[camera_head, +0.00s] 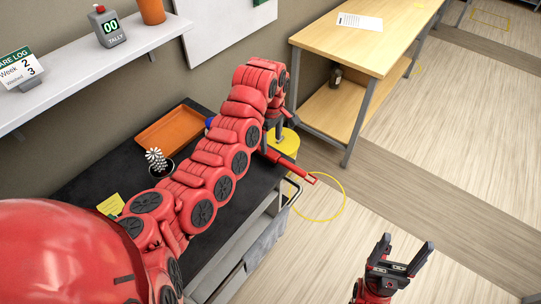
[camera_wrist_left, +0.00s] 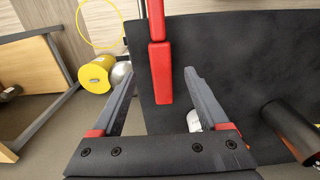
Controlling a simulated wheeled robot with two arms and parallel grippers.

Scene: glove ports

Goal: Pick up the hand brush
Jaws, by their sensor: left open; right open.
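A long red bar, which looks like the hand brush (camera_head: 292,167), lies at the far end of the dark cart top, and one end sticks out past the edge. In the left wrist view the red brush (camera_wrist_left: 161,75) runs down from the top, with its near end between the fingertips. My left gripper (camera_wrist_left: 159,78) is open with a finger on either side, empty. In the head view my left arm covers much of that gripper and part of the brush; bristles are not clearly visible. My right gripper (camera_head: 399,258) is open and empty over the floor at lower right.
The cart top (camera_head: 98,181) holds an orange tray (camera_head: 176,130), a potted white cactus (camera_head: 157,160) and a yellow note (camera_head: 111,205). A yellow container (camera_head: 287,143) stands beyond. A wooden table (camera_head: 366,40) is at back; a shelf (camera_head: 88,60) hangs left. Floor is clear at right.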

